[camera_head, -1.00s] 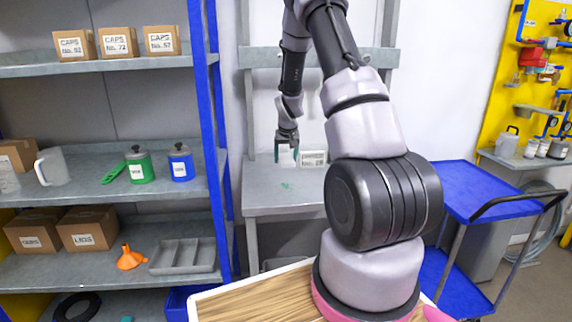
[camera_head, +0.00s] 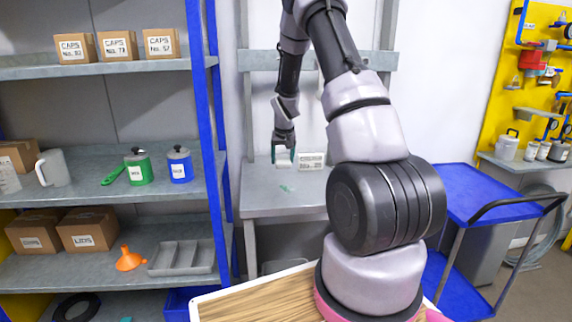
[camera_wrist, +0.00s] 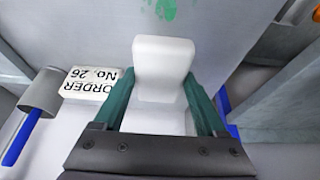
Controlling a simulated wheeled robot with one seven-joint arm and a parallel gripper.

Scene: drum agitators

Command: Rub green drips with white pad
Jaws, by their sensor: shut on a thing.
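My gripper (camera_head: 284,157) is over the back of the grey metal table (camera_head: 262,203). It is shut on the white pad (camera_head: 284,163), which also shows between the green fingers in the wrist view (camera_wrist: 164,62). The green drips (camera_head: 287,188) are a small patch on the tabletop, in front of the pad and apart from it. In the wrist view the green drips (camera_wrist: 162,7) show at the top edge, just beyond the pad, partly cut off by the frame. I cannot tell whether the pad touches the tabletop.
A white label block reading "ORDER No. 26" (camera_wrist: 92,88) stands beside the pad, right of it in the head view (camera_head: 312,161). A shelf with green (camera_head: 139,168) and blue (camera_head: 180,166) cans is at left. A blue cart (camera_head: 490,190) is at right. The table's front is clear.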

